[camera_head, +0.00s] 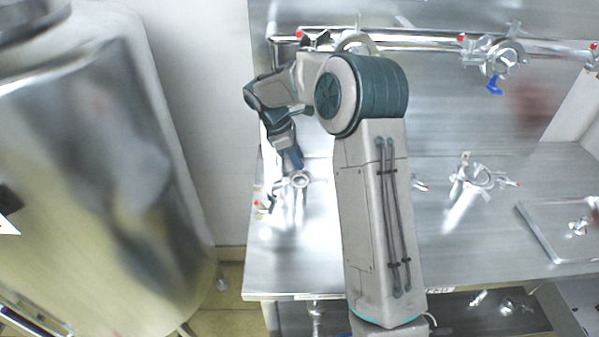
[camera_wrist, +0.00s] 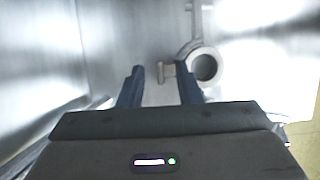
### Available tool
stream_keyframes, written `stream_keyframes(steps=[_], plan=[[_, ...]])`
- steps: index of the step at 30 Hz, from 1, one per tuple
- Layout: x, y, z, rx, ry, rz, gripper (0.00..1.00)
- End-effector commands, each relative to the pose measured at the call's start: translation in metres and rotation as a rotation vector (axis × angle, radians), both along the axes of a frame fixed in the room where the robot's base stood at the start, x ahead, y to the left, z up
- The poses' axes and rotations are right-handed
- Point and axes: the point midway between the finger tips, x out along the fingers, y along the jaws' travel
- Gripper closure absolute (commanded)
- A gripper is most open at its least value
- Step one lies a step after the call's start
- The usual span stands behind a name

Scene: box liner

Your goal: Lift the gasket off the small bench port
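The small bench port (camera_head: 299,180) stands on the steel bench at the left, with a pale round rim facing up. In the wrist view its ring (camera_wrist: 219,67) surrounds a dark opening, just beyond and to the right of my right finger. I cannot tell the gasket apart from the rim. My gripper (camera_head: 292,160) is just above the port in the head view. In the wrist view my gripper (camera_wrist: 160,80) has its two dark blue fingers apart. A small metal piece (camera_wrist: 164,71) shows between their tips, near the right finger; I cannot tell whether they touch.
A large shiny tank (camera_head: 100,180) stands left of the bench (camera_head: 320,285). A steel pipe with a blue-handled valve (camera_head: 497,60) runs along the back. Clamped fittings (camera_head: 480,178) and a tray (camera_head: 545,235) are at the right. My arm hides the bench middle.

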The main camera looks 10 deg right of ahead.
Motion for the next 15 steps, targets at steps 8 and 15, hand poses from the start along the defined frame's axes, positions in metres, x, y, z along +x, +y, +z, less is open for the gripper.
stream_keyframes(steps=[8, 15], plan=[[-0.0004, -0.0015, -0.0040, 0.000, -0.001, 0.000, 0.69], [-0.0004, -0.0015, -0.0037, 0.000, -0.001, 0.000, 1.00]])
